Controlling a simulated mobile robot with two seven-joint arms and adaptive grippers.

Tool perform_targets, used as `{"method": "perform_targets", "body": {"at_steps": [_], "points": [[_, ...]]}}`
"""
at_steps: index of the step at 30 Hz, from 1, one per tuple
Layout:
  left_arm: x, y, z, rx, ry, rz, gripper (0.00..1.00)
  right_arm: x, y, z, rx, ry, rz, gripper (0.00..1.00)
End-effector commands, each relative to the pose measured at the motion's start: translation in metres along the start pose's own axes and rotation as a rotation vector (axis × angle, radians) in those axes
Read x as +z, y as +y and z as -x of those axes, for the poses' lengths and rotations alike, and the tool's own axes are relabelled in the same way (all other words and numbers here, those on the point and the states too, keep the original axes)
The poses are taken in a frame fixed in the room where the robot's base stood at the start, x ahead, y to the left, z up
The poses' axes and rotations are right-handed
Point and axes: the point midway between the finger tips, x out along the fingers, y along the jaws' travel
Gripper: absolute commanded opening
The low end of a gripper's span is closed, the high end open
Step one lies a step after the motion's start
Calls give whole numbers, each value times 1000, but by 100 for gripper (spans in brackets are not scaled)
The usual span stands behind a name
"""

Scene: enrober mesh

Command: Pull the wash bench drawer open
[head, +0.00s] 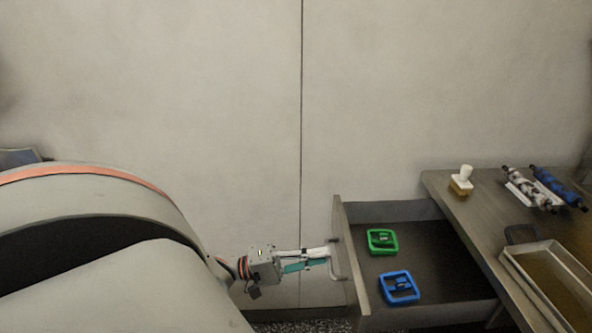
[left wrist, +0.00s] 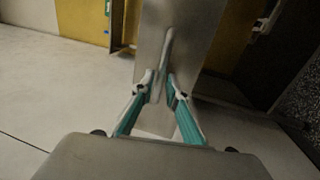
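The wash bench drawer (head: 352,268) stands pulled well out to the left of the bench (head: 440,186), its inside open to view. Its bar handle (head: 336,262) is on the front panel, which also shows in the left wrist view (left wrist: 205,30). My left gripper (head: 328,257) is at the handle. In the left wrist view its teal-padded fingers (left wrist: 162,88) lean in on both sides of the handle bar (left wrist: 165,55) and appear shut on it. My right gripper is not in view.
A green frame-shaped item (head: 382,242) and a blue one (head: 399,287) lie in the drawer. On the bench are a white-handled brush (head: 462,181), rollers (head: 527,190) and (head: 560,187) and a shallow tray (head: 515,262). A plain wall stands behind.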

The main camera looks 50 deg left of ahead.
Motion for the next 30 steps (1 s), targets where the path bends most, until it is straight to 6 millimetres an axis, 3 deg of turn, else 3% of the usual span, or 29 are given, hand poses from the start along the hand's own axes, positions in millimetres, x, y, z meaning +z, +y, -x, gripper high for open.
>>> {"method": "perform_targets", "body": {"at_steps": [6, 13, 19, 30], "points": [[1, -2, 48, -7, -1, 1, 14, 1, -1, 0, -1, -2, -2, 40], [0, -1, 84, -3, 0, 0, 14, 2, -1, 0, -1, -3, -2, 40], [0, 0, 97, -1, 0, -1, 14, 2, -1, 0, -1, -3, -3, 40], [0, 0, 97, 0, 0, -1, 14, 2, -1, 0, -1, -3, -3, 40]]}}
